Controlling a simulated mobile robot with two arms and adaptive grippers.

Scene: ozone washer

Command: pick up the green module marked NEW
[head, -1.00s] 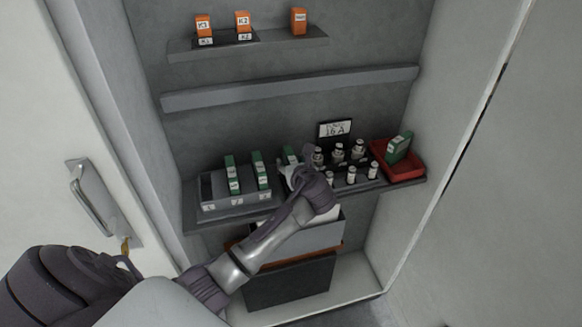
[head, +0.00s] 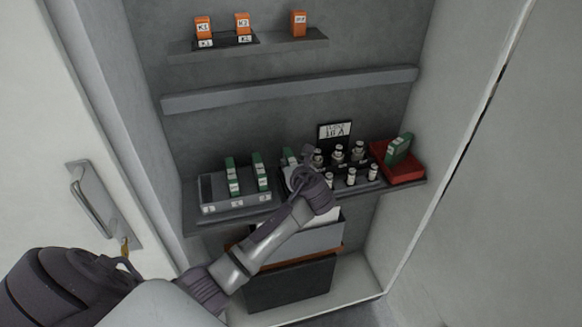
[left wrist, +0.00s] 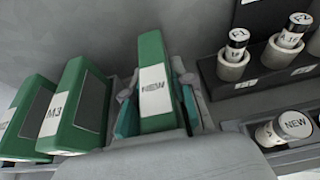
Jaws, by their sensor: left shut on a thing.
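The green module marked NEW (left wrist: 153,88) stands upright in the left wrist view, its white label facing the camera. My left gripper (left wrist: 156,108) has its fingers on both sides of it and is shut on it. In the head view the same green module (head: 290,157) shows only its top, with my left gripper (head: 298,172) in front of it. The module's lower part is hidden behind my wrist. My right gripper is not in view.
To the left, a grey rack (head: 236,201) holds green modules, one labelled M3 (left wrist: 72,110). Close on the right stand several cylindrical fuses (head: 338,155) and a 16 A sign (head: 335,130). A red tray (head: 404,174) holds another green module (head: 398,148). Orange relays (head: 203,27) sit on the upper shelf.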

